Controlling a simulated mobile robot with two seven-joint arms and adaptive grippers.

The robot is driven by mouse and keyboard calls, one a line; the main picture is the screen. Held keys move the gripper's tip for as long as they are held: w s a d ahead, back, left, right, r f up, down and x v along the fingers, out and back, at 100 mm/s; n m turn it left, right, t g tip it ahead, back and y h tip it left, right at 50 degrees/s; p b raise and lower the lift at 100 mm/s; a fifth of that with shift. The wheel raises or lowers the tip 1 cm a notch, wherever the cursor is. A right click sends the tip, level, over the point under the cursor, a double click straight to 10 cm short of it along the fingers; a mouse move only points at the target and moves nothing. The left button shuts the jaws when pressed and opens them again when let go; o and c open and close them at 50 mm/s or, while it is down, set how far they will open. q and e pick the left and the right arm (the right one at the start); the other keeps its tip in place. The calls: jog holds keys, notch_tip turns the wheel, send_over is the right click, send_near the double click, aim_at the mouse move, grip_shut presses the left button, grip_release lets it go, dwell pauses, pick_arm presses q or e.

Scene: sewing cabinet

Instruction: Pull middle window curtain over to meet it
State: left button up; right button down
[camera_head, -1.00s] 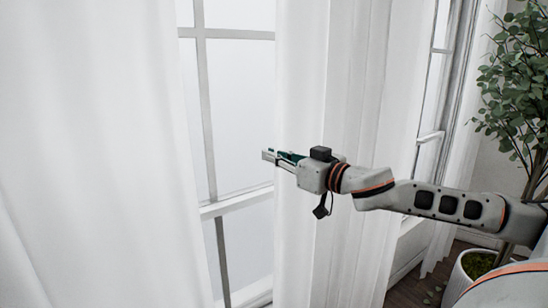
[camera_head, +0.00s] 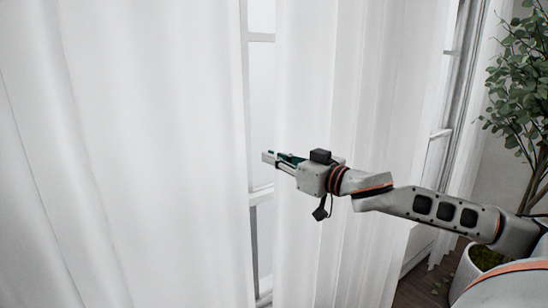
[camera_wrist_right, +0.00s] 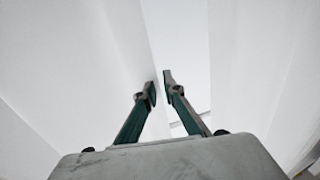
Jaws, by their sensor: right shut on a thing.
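Two white curtain panels hang in the head view. The broad left panel (camera_head: 120,150) fills the left side. The middle curtain (camera_head: 345,90) hangs to its right, behind my right arm. A narrow upright gap between them shows part of the window (camera_head: 262,110). My right gripper (camera_head: 268,157) reaches in from the right across the middle curtain, its tips by that curtain's left edge. In the right wrist view, the fingers (camera_wrist_right: 160,84) are closed on a white cloth edge, which I take to be the middle curtain's. The pinched spot is barely visible. My left gripper is not in view.
Another window (camera_head: 438,150) shows to the right of the middle curtain. A leafy plant (camera_head: 520,85) in a white pot (camera_head: 470,272) stands at the far right, near my right arm. Dark wooden floor (camera_head: 420,290) shows at the lower right.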

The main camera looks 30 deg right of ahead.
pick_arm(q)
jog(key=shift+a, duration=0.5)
pick_arm(e)
jog(key=shift+a, duration=0.45)
jog(key=c, duration=2.2)
grip_release()
jog(key=shift+o, duration=0.2)
jog(key=v, duration=0.7)
jog(key=shift+s, duration=0.3)
